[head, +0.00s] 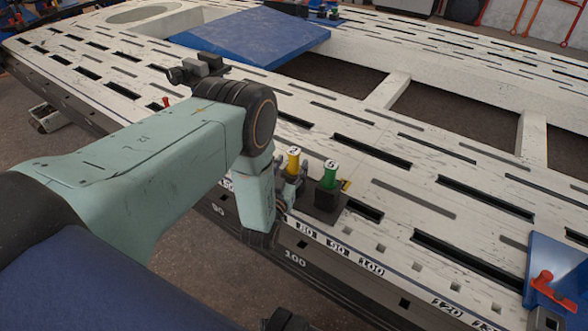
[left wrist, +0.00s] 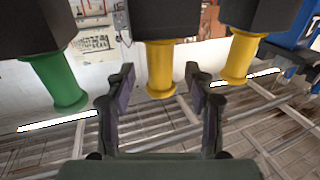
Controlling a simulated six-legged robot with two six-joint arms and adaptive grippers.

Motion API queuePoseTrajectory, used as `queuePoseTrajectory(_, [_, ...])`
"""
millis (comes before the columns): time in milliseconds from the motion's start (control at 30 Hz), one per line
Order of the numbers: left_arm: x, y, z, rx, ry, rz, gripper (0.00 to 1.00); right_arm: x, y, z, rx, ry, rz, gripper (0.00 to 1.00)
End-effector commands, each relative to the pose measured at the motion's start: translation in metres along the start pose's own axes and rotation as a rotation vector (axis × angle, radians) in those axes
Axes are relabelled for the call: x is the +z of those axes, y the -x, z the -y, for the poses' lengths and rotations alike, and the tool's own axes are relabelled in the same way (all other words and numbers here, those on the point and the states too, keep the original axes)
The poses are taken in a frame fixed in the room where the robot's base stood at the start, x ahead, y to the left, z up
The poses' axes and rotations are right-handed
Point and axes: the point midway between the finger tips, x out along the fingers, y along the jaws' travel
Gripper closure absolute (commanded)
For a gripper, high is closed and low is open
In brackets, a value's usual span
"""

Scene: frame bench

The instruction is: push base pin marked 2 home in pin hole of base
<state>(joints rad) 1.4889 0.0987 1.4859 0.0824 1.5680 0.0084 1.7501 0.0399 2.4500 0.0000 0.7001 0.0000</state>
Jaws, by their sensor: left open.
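The yellow pin marked 2 (head: 293,160) stands upright on the bench edge, just left of a green pin (head: 331,172) in a dark block (head: 328,200). My left gripper (head: 287,183) is low beside the yellow pin and partly hides its foot and base. In the left wrist view the left gripper (left wrist: 160,78) is open, with a finger on each side of a yellow pin (left wrist: 160,70), with gaps showing on both sides. That pin comes out of a black block (left wrist: 166,20). How deep it sits in its hole cannot be told.
In the left wrist view a green pin (left wrist: 57,82) stands left and another yellow pin (left wrist: 241,57) right, both close to the fingers. A blue plate (head: 250,38) lies at the back. A blue fixture with a red clamp (head: 545,284) stands at the right.

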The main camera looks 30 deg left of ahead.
Motion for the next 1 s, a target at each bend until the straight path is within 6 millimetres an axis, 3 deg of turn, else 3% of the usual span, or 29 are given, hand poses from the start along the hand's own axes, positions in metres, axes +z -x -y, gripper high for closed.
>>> queuePoseTrajectory(200, [0.002,-0.027,0.000,0.003,-0.001,-0.002,0.46,0.000,-0.016,0.000,0.000,0.000,0.000,0.53])
queuePoseTrajectory(533, [0.000,-0.032,0.000,0.005,-0.001,0.001,0.47,0.000,-0.016,0.000,0.000,0.000,0.000,0.53])
queuePoseTrajectory(1000, [0.000,-0.032,0.000,0.004,-0.001,0.001,0.87,0.000,-0.016,0.000,0.000,0.000,0.000,0.53])
